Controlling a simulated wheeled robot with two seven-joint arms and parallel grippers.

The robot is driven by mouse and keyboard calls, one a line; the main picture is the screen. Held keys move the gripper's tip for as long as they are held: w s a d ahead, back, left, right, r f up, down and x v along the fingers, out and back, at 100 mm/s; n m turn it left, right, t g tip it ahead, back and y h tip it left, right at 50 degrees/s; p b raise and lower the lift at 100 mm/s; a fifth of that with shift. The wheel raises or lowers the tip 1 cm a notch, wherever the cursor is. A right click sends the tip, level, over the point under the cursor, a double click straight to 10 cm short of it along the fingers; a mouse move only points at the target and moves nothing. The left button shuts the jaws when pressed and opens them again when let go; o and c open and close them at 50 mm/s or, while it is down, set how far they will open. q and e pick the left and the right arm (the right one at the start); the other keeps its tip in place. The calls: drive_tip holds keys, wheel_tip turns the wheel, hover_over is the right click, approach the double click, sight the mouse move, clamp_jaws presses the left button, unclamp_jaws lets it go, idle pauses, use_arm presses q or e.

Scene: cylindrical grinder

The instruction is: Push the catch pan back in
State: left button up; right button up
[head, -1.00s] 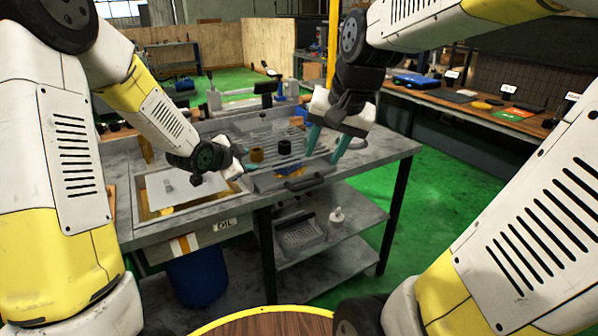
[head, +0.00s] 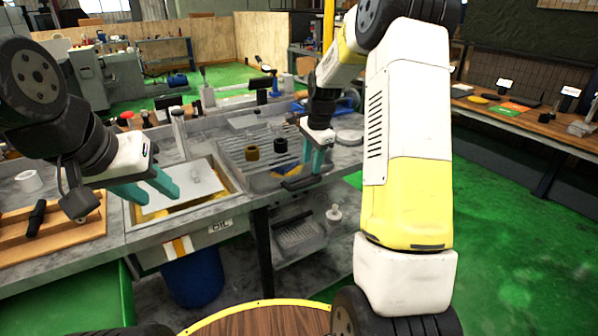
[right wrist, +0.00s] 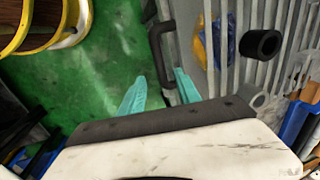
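A grey ribbed tray (head: 232,152), which looks like the catch pan, lies in the bench top, with a dark handle (head: 305,182) at its front edge. In the right wrist view the handle (right wrist: 156,50) is a black bracket. My right gripper (head: 318,158) is just above the handle. Its teal fingers (right wrist: 160,92) are open, one on each side of the handle's line; I cannot tell whether they touch it. My left gripper (head: 150,190) appears open and empty, above the bench by a recessed basin (head: 190,190) marked OIL.
A black cylinder (head: 280,146) and a brown one (head: 252,153) stand on the ribbed surface, with blue and yellow bits nearby. A wooden tray (head: 70,232) lies at left. Green floor is clear at right.

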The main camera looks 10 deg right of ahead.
sight(309, 182)
drive_tip(key=f, duration=0.2)
drive_tip(key=w+f, duration=0.1)
drive_tip(key=f, duration=0.4)
drive_tip(key=shift+w+a+f, duration=0.15)
drive_tip(key=shift+a, duration=0.1)
clamp_jaws()
idle(1.1)
